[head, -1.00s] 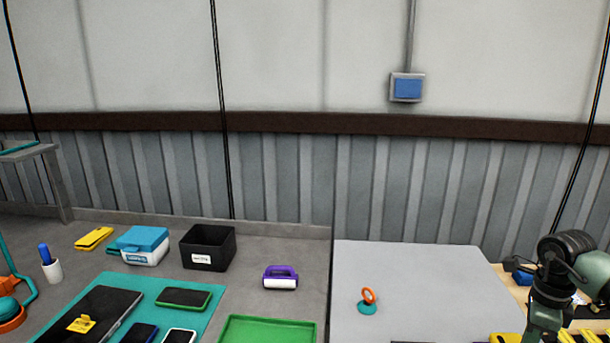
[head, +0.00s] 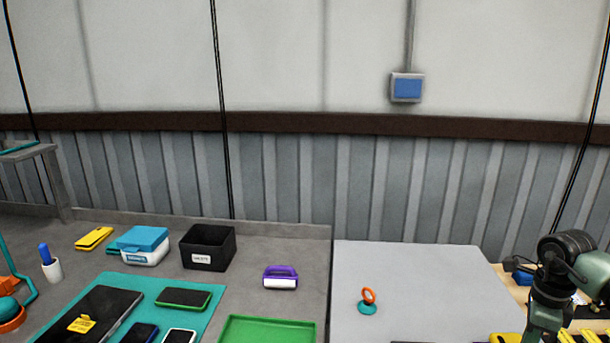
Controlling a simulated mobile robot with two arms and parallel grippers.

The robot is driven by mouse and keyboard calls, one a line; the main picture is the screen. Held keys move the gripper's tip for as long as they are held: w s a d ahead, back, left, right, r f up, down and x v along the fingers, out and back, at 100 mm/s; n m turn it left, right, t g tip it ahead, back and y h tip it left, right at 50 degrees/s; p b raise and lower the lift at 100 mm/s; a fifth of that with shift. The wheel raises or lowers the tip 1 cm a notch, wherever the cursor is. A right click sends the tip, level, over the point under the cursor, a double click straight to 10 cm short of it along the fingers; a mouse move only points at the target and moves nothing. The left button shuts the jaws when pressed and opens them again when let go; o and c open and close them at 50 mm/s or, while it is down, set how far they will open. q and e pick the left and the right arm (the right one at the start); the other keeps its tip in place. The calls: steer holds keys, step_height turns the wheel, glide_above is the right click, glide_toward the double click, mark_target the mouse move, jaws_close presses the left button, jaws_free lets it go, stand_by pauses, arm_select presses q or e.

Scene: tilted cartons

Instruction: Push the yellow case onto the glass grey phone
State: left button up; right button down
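A flat yellow case-like item (head: 94,238) lies at the back left of the grey bench. Another yellow piece (head: 505,338) is cut off by the bottom edge, beside my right arm; I cannot tell what it is. No phone is clearly the glass grey one. On the teal mat lie a green-edged phone (head: 183,298), a blue-edged phone (head: 140,333) and a white-edged phone (head: 180,337). My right arm comes in at the lower right, but its fingertips are below the frame. My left gripper is not in view.
A large dark tablet (head: 98,312) with a yellow tag lies on the teal mat (head: 150,281). Behind are a blue-lidded box (head: 144,245) and a black bin (head: 208,248). A green tray (head: 268,330), purple roller (head: 281,277) and orange-teal stand (head: 368,302) are nearby. The light grey surface (head: 425,270) is mostly clear.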

steer(key=shift+f+b, duration=0.9)
steer(key=shift+f, duration=0.7)
stand_by(0.9)
steer(key=shift+s, duration=0.1)
stand_by(0.3)
step_height(320, 180, up, 8)
steer(key=p, duration=0.6)
steer(key=shift+r, duration=0.1)
